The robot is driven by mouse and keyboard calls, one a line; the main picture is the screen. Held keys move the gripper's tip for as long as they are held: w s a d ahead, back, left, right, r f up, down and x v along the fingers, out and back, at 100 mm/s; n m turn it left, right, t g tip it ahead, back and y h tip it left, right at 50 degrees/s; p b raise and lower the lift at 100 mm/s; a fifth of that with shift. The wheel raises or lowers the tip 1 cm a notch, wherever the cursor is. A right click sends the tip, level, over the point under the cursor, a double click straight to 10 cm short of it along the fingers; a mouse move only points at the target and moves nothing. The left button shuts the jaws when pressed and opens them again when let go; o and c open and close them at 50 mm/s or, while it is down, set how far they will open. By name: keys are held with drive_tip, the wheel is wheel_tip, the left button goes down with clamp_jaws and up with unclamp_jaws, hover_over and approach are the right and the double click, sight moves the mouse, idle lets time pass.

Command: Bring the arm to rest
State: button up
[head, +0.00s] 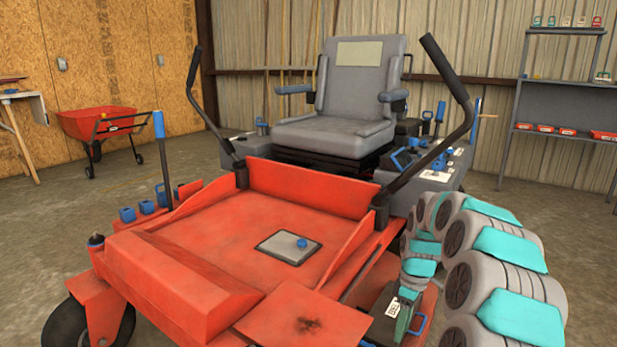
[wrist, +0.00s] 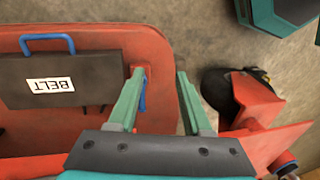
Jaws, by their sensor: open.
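My arm (head: 500,262) is folded in grey and teal links at the right of the head view, beside the red mower. My gripper (wrist: 157,95) is open in the wrist view, with its two green fingers apart and nothing held between them. It is over the edge of the red mower deck (wrist: 105,42). A small blue part (wrist: 143,92) shows close by the left finger; I cannot tell whether they touch. A dark cover (wrist: 28,85) with a white BELT label (wrist: 50,85) and a blue handle (wrist: 48,40) lies to the left of the fingers.
The red mower (head: 250,215) with its grey seat (head: 352,100) and two black levers fills the middle. A shelf (head: 560,95) with red bins stands at the back right. A red cart (head: 100,122) and bare concrete floor lie at the left.

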drive_tip(key=s+a+r+m+p, duration=0.2)
drive_tip(key=s+a+r, duration=0.2)
drive_tip(key=s+r, duration=0.35)
drive_tip(key=s+a+r+m+p, duration=0.2)
drive_tip(key=s+a+r, duration=0.2)
drive_tip(key=s+r, duration=0.4)
drive_tip(key=s+r+m+h+p, duration=0.1)
drive_tip(key=s+m, duration=0.5)
drive_tip(key=s, duration=1.7)
drive_tip(key=r+p, duration=0.1)
drive_tip(key=p, duration=0.1)
drive_tip(key=shift+s+r+m+p, duration=0.15)
drive_tip(key=shift+s+m+p, duration=0.15)
drive_tip(key=shift+m, duration=0.1)
